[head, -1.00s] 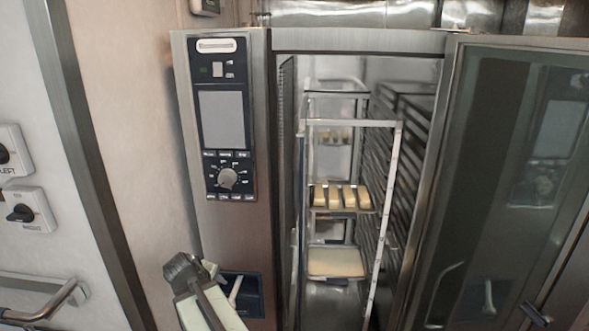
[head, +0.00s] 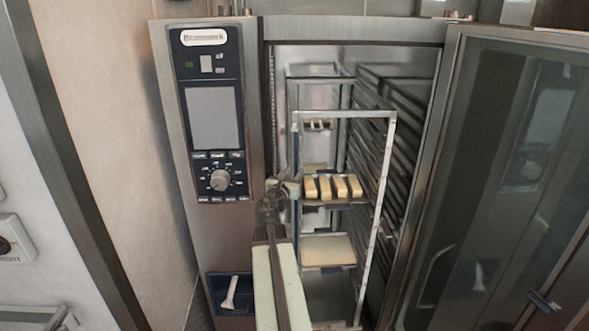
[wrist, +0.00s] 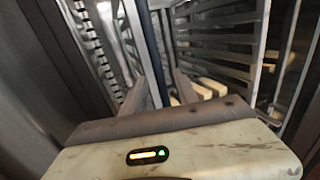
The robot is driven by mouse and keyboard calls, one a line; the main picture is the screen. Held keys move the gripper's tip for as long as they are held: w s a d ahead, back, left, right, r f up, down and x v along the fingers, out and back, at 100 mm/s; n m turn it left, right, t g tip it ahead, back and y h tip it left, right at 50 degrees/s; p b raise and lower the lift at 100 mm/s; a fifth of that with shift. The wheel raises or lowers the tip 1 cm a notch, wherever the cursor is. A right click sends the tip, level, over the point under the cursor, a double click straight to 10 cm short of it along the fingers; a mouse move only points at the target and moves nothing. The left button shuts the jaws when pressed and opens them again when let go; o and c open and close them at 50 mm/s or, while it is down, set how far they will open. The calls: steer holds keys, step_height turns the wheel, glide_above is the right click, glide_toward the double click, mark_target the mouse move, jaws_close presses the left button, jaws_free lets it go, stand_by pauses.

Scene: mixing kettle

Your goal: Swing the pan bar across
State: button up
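The pan bar seems to be the dark blue upright bar (head: 296,150) along the left front edge of the wheeled rack (head: 345,115) in the open oven. It also shows in the wrist view (wrist: 152,45), running down between my two fingers. My gripper (head: 280,192) is raised in front of the rack's left front edge, beside the pan of yellow sticks. In the wrist view its fingers (wrist: 162,85) are apart, one on each side of the blue bar. I cannot tell whether either finger touches it.
A pan of yellow sticks (head: 332,187) and a lower pan with a pale slab (head: 327,250) sit in the rack. The control panel (head: 212,115) stands left. The open glass door (head: 490,180) fills the right side.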

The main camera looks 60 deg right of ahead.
mark_target(295, 170)
steer(key=x, duration=0.3)
steer(key=shift+w+d, duration=0.15)
steer(key=shift+d, duration=0.2)
steer(key=shift+a, duration=0.1)
jaws_close()
